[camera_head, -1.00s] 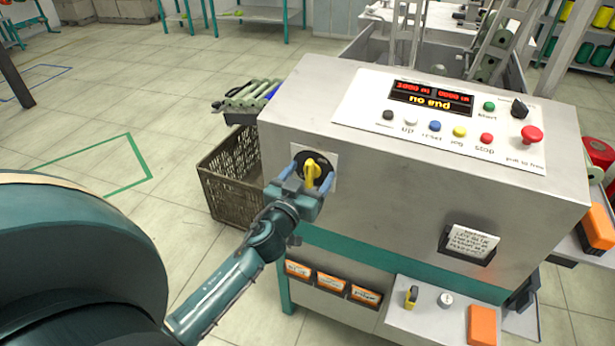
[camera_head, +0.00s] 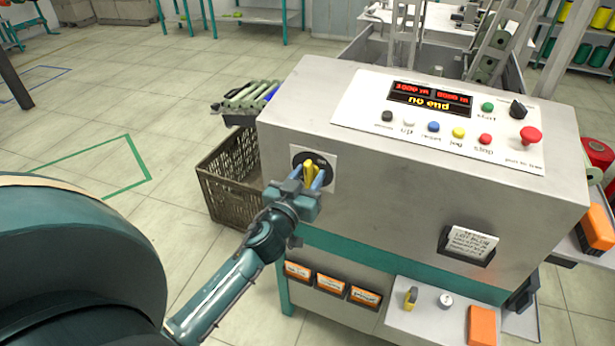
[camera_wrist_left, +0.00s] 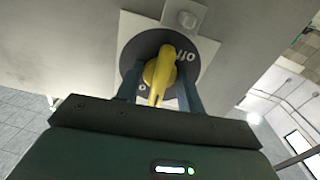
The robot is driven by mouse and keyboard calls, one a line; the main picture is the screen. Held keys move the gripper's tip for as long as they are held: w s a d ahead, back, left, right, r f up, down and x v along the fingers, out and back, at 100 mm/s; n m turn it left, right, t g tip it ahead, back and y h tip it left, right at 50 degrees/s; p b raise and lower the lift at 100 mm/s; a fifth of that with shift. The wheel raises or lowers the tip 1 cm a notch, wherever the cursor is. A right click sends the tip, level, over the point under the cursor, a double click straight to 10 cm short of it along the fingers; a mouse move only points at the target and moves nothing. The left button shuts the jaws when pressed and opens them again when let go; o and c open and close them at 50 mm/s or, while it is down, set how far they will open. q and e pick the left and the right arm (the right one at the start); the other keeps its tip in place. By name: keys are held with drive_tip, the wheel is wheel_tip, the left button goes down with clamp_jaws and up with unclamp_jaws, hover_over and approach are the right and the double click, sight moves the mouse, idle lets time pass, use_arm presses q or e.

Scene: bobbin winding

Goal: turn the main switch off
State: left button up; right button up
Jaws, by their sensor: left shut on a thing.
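The main switch is a yellow handle (camera_head: 309,168) on a dark round plate with a pale square backing (camera_head: 328,158), on the left part of the machine's front. My left gripper (camera_head: 308,180) reaches it from below left, with one blue finger on each side of the handle, shut on it. In the left wrist view the yellow handle (camera_wrist_left: 160,74) lies between the two fingers (camera_wrist_left: 159,92), over the dark dial (camera_wrist_left: 135,52) with small white lettering. The fingers hide part of the dial. My right gripper is not in view.
The control panel (camera_head: 360,95) has several coloured buttons, a red mushroom button (camera_head: 531,134) and a lit display (camera_head: 430,98) reading "no end". A dark crate (camera_head: 222,185) stands on the floor left of the machine. Orange-labelled bins (camera_head: 330,283) sit below.

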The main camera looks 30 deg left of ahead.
use_arm(q)
drive_tip(key=n, duration=0.3)
drive_tip(key=shift+r+n+p, duration=0.1)
drive_tip(key=shift+n+p, duration=0.4)
drive_tip(key=shift+n, duration=1.5)
drive_tip(key=shift+n+p, duration=0.7)
drive_tip(key=shift+n, duration=0.2)
drive_tip(key=shift+n+p, duration=0.3)
drive_tip(key=shift+n, duration=0.7)
